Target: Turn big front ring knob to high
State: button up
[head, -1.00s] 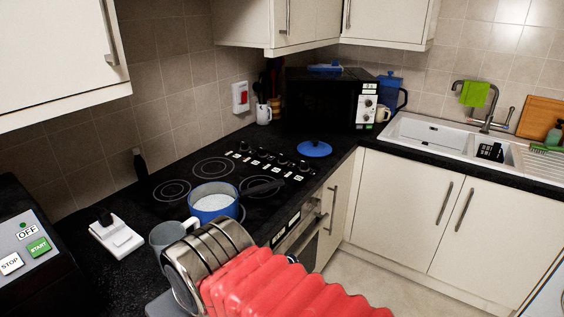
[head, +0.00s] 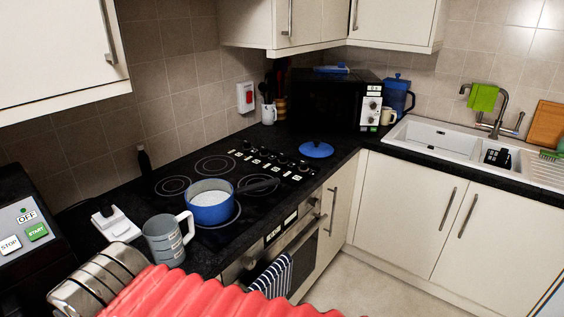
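The hob (head: 222,178) is a black glass top with several ring outlines. Its row of dark knobs (head: 282,160) with white labels runs along its right end; the settings are too small to read. A blue pan (head: 211,208) with white contents stands on a front ring, its dark handle (head: 258,185) pointing right towards the knobs. I cannot make out the fingertips.
A grey measuring jug (head: 167,240) stands on the worktop between my arm and the hob. A blue lid (head: 316,149) lies beyond the knobs, before the black microwave (head: 331,100). A striped towel (head: 272,277) hangs on the oven front. Floor is clear at the right.

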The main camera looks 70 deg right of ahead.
aim_at(304, 167)
jog(key=u, duration=1.45)
jog(key=k, duration=1.75)
jog(key=z, duration=1.85)
